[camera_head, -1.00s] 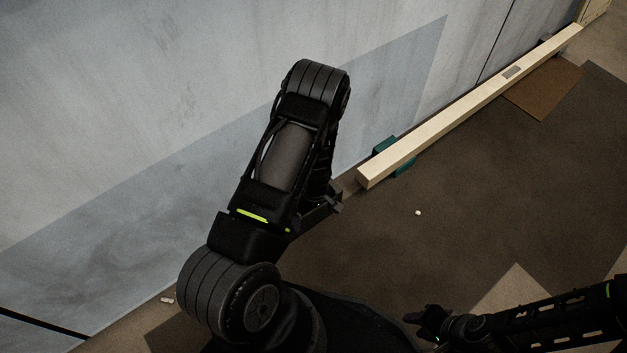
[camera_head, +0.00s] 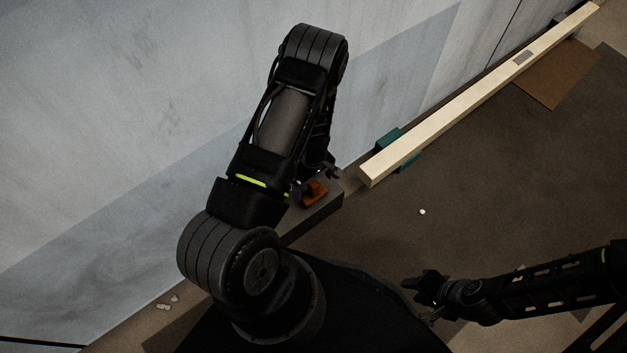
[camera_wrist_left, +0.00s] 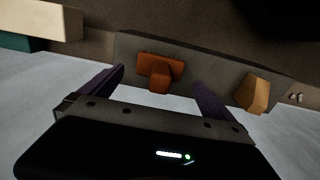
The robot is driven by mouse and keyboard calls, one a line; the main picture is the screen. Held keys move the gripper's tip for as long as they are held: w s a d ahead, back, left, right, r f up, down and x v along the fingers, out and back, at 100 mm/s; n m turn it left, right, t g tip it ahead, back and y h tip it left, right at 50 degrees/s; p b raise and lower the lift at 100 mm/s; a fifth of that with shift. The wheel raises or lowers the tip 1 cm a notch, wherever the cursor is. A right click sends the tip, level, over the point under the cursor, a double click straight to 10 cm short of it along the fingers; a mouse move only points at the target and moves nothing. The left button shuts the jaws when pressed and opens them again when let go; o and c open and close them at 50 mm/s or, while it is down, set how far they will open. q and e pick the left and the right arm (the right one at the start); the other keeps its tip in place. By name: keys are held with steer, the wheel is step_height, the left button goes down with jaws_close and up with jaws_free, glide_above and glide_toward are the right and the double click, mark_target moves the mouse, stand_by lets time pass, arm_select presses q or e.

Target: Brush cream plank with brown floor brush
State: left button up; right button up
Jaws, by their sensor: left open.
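The long cream plank (camera_head: 480,95) lies along the foot of the wall, raised on a teal support near its near end. That end also shows at the top left of the left wrist view (camera_wrist_left: 40,20). An orange-brown object, likely the brown floor brush (camera_wrist_left: 158,68), sits on a dark grey block; it also shows in the head view (camera_head: 314,192), partly hidden by my left arm. My left gripper (camera_head: 316,180) is open, with its fingers either side of the brush in the wrist picture; contact is not visible. My right gripper (camera_head: 420,296) is dark and its jaw opening is unclear.
The grey block (camera_head: 318,212) stands by the wall (camera_head: 120,120). A tan-orange piece (camera_wrist_left: 252,93) is at its other end in the wrist view. The teal support (camera_head: 388,140) is beneath the plank. A brown board (camera_head: 555,75) and small white bits (camera_head: 422,212) lie on open floor.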

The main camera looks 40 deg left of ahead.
mark_target(314, 193)
arm_select(q)
step_height(314, 193, down, 7)
steer(key=shift+f+b, duration=0.2)
steer(key=shift+b, duration=0.95)
steer(key=shift+c, duration=0.2)
steer(key=c, duration=1.3)
steer(key=o, duration=1.1)
steer(key=shift+r, duration=0.2)
steer(key=shift+r+p, duration=1.6)
steer(key=shift+r, duration=0.5)
